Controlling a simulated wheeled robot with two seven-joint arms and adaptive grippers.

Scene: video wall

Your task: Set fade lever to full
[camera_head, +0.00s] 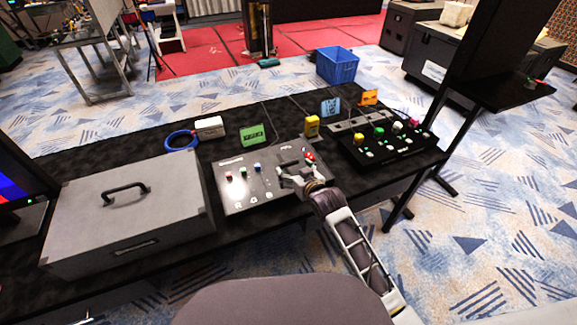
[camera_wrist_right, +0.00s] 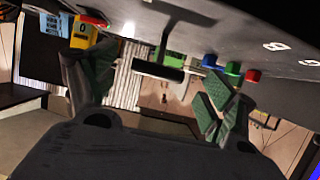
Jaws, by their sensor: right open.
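The grey control panel (camera_head: 247,196) lies on the black table. Its dark T-shaped fade lever (camera_wrist_right: 158,70) shows in the right wrist view, standing out from the panel face between my finger pads. My right gripper (camera_head: 294,176) is over the panel's right part in the head view and largely hides the lever there. In the wrist view the right gripper (camera_wrist_right: 154,88) is open, with a finger on each side of the lever and gaps to its bar. Whether it touches the lever cannot be told. My left gripper is out of view.
Red, green and blue knobs (camera_head: 243,171) sit left of the gripper on the panel. A black button box (camera_head: 392,153) stands to the right, a grey lidded case (camera_head: 75,210) to the left. Small coloured boxes and a blue ring (camera_head: 181,140) lie behind.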

